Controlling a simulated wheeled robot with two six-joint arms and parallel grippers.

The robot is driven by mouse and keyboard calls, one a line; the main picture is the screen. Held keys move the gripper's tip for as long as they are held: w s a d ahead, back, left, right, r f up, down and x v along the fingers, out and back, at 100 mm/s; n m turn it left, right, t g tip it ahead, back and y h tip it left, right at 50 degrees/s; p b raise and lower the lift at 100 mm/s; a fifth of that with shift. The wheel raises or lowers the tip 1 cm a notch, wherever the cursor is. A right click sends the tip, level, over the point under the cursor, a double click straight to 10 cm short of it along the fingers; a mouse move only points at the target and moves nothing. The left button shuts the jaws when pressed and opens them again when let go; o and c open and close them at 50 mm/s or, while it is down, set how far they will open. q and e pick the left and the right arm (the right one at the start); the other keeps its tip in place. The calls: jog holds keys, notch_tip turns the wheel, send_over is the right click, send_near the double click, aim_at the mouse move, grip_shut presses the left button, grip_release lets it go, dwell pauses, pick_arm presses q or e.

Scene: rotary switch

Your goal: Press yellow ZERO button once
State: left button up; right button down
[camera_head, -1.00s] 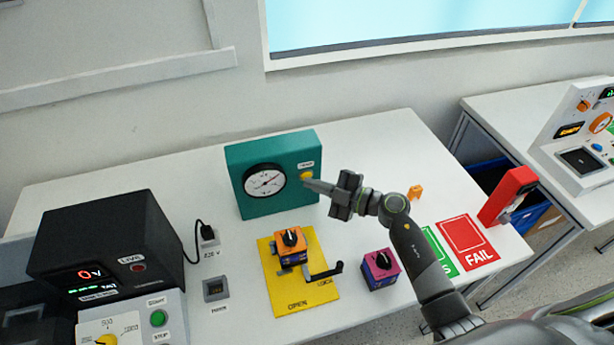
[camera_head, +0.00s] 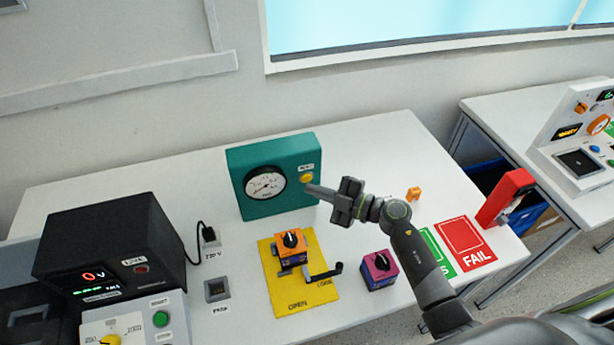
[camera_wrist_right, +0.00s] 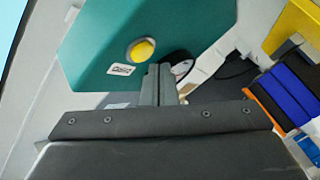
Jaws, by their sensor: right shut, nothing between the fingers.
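The yellow ZERO button (camera_head: 306,179) sits on the right side of the front of a teal gauge box (camera_head: 282,203), under a small white label. The box has a round white dial (camera_head: 265,185). My right gripper (camera_head: 308,188) is shut and empty, its tip just in front of and slightly below the button in the head view. In the right wrist view the button (camera_wrist_right: 141,50) is fully visible on the teal face, and the shut fingers (camera_wrist_right: 158,72) point up just to its right. Contact with the box cannot be told. My left gripper is not in view.
A yellow plate (camera_head: 318,293) with an orange switch block (camera_head: 291,249) lies in front of the box. A purple block (camera_head: 380,270) stands to its right. A black meter box (camera_head: 115,250) is at left; red FAIL mat (camera_head: 463,242) at right.

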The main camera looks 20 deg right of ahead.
jog(key=shift+s, duration=0.1)
jog(key=shift+s+d+p, duration=0.1)
jog(key=shift+s+p, duration=1.25)
jog(key=shift+s, duration=1.05)
